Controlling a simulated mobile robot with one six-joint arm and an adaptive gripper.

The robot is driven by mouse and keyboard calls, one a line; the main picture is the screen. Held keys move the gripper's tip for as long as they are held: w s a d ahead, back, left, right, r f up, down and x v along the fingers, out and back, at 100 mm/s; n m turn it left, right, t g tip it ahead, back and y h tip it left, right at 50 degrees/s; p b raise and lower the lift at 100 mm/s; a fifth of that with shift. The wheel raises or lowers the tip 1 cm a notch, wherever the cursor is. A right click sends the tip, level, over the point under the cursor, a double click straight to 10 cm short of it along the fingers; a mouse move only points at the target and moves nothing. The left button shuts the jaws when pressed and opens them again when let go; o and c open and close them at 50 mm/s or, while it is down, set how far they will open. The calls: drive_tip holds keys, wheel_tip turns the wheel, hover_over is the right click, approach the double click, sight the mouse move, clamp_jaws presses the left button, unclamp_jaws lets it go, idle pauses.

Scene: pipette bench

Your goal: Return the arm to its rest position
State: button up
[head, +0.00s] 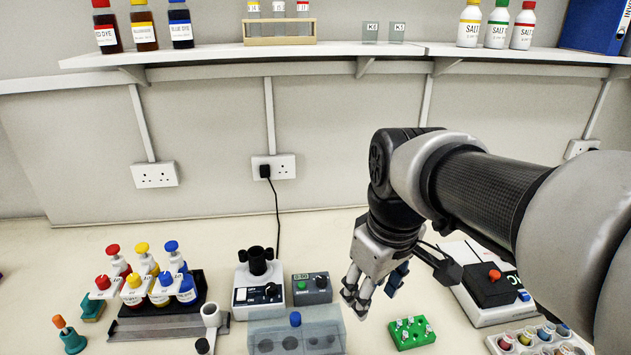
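My arm reaches in from the right side of the head view, bent at a dark joint. My gripper (358,297) hangs from it, pointing down over the middle-right of the bench. Its silver fingertips are above the bench, left of and above a green rack (411,334). A small dark-blue piece (397,278) shows just right of the fingers; I cannot tell whether it belongs to the gripper. I see nothing clearly held, and the angle does not show whether the fingers are apart.
Capped bottles (187,288) stand on a dark rack at the left. A small device with a black cup (257,262), a grey control box (312,289) and a translucent box (322,340) lie left of the gripper. A tray of coloured pots (493,343) is at right. A shelf (215,55) spans the wall.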

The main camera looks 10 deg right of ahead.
drive_tip(key=shift+s+d+f, duration=0.1)
drive_tip(key=shift+s+d, duration=0.15)
drive_tip(key=shift+s, duration=0.15)
